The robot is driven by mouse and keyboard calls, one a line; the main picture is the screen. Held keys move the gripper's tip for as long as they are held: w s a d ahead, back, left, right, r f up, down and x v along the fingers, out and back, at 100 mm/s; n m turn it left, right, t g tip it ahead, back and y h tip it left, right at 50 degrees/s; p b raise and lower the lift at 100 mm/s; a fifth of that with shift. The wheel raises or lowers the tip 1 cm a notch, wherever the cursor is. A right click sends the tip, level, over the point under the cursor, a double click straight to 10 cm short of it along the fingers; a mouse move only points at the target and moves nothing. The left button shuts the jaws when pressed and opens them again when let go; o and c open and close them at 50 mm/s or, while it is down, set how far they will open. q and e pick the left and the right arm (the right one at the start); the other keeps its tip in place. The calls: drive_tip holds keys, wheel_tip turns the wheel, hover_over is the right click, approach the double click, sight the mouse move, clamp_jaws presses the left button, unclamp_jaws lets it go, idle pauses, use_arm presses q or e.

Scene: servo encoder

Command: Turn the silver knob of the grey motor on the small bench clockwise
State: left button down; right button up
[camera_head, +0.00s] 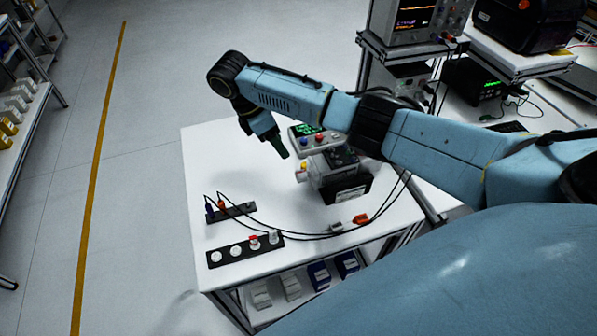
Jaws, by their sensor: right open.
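The grey motor (322,172) sits in a dark base on the small white bench (215,160). A pale silver knob (301,176) sticks out from the motor's left end, with a small yellow and red piece just above it. My right arm reaches in from the right over the motor. My right gripper (283,151) points down, a little above and left of the knob, and appears apart from it. It is open and seen side-on, with nothing visible between its fingers. My left gripper is out of view.
A box with a green display and buttons (306,134) stands behind the motor. Socket strips (245,249) and cables lie at the bench's front left. The bench's back left is clear.

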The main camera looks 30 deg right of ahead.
drive_tip(key=b, duration=0.2)
hover_over(299, 172)
drive_tip(key=w+a, duration=0.2)
wheel_tip(299, 172, down, 5)
drive_tip(key=x, duration=0.7)
drive_tip(key=shift+s+a, duration=0.2)
drive_tip(key=shift+c, duration=0.4)
